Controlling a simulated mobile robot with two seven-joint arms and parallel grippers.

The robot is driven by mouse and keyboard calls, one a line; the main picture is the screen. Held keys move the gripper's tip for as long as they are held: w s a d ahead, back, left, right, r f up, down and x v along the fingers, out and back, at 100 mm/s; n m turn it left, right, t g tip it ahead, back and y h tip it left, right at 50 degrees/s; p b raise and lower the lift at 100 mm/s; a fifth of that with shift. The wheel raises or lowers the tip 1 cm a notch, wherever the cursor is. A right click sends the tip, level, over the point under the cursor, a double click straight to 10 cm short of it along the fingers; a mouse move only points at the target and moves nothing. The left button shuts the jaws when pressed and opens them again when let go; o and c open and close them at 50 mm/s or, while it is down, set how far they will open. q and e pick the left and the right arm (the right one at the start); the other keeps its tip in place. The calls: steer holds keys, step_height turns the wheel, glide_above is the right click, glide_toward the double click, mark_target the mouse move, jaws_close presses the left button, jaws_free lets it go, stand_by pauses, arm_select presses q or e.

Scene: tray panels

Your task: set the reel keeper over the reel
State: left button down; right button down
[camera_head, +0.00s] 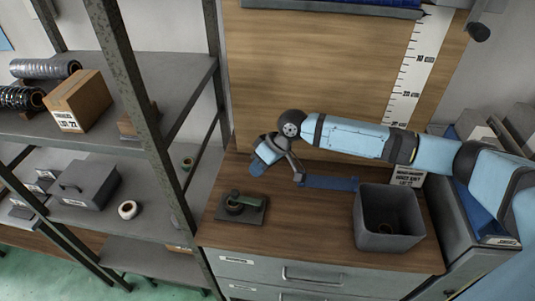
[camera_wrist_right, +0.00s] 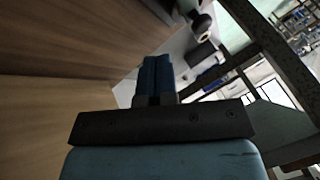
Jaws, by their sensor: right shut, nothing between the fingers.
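A dark round reel (camera_head: 234,207) sits on a flat dark square plate (camera_head: 257,216) on the wooden bench top. A grey-green bar, which looks like the reel keeper (camera_head: 246,199), lies across the top of the reel and reaches to its right. I cannot tell how fully it is seated. My right gripper (camera_head: 257,170) is above and behind the plate, apart from it. In the right wrist view its blue fingers (camera_wrist_right: 157,72) are together and empty. My left gripper is not in view.
A grey open bin (camera_head: 362,222) with a dark round thing inside stands right on the bench. A blue strip (camera_head: 330,183) lies behind, near the backboard. A metal shelf (camera_head: 155,75) with boxes stands left. Bench between plate and bin is clear.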

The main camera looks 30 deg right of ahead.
mark_target(245, 197)
steer(key=a, duration=0.1)
steer(key=a+f, duration=0.1)
steer(key=a+f+p, duration=0.1)
steer(key=shift+s+a, duration=0.2)
steer(key=shift+s, duration=0.15)
steer(key=shift+s+a+f, duration=0.1)
steer(key=shift+s+a, duration=0.15)
steer(key=shift+a, duration=0.25)
steer(key=shift+a+f, duration=0.1)
steer(key=shift+s+a+p, duration=0.3)
steer(key=shift+a+p, duration=0.2)
steer(key=shift+p, duration=0.45)
steer(key=shift+s+a+f, duration=0.1)
